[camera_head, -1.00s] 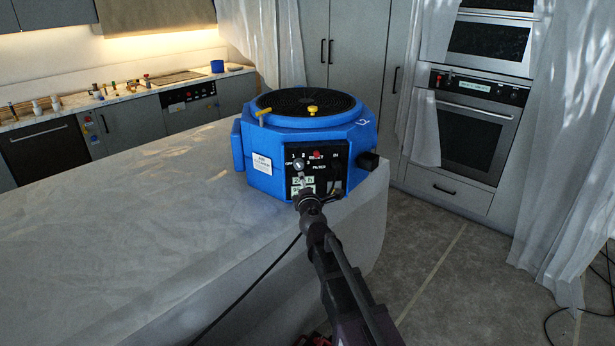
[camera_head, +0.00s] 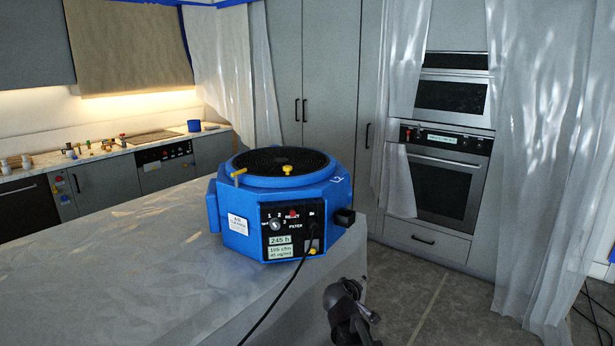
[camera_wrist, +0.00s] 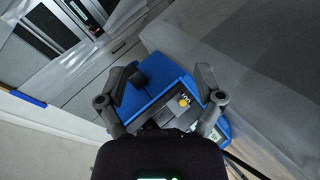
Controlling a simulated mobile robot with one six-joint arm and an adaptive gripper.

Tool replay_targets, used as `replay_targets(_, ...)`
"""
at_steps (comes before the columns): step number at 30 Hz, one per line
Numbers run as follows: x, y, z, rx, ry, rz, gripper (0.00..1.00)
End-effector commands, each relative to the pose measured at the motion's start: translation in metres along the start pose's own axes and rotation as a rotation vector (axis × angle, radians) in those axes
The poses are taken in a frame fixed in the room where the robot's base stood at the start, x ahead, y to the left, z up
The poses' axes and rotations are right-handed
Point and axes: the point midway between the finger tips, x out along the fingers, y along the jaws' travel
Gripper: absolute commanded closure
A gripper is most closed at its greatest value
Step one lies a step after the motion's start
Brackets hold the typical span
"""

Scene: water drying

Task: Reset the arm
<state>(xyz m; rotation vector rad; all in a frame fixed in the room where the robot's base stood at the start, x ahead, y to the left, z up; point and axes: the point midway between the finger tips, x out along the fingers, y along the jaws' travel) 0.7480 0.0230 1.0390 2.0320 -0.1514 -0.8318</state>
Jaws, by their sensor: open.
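My arm and gripper (camera_head: 345,296) show low in the head view, in front of the covered counter and to the right of the blue air machine (camera_head: 270,180). In the wrist view my gripper (camera_wrist: 162,92) has its two fingers spread apart, with nothing held between them. The blue machine (camera_wrist: 170,80) shows beyond the fingers, apart from them as far as I can tell. In the head view its black control panel (camera_head: 291,229) is uncovered, with a knob, a red button, a display reading 245 h and a plugged-in black cable.
The machine stands on a sheet-covered counter (camera_head: 130,270), near its right end. A black cable (camera_head: 275,300) runs down from the panel across the counter. Bare floor (camera_head: 420,295) lies to the right, before the oven (camera_head: 445,185) and hanging plastic sheets (camera_head: 545,170).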

Motion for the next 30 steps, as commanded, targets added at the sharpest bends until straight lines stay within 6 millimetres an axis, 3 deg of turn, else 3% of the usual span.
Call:
replay_targets(1,-0.002,-0.004,0.017,0.044,-0.046,-0.035,0.15)
replay_targets(6,-0.009,-0.022,0.066,0.191,-0.205,-0.171,0.15)
replay_targets(15,-0.043,-0.063,0.135,0.416,-0.474,-0.442,0.15)
replay_targets(21,-0.076,-0.087,0.165,0.526,-0.627,-0.626,0.15)
replay_targets(30,-0.104,-0.102,0.179,0.589,-0.73,-0.769,0.15)
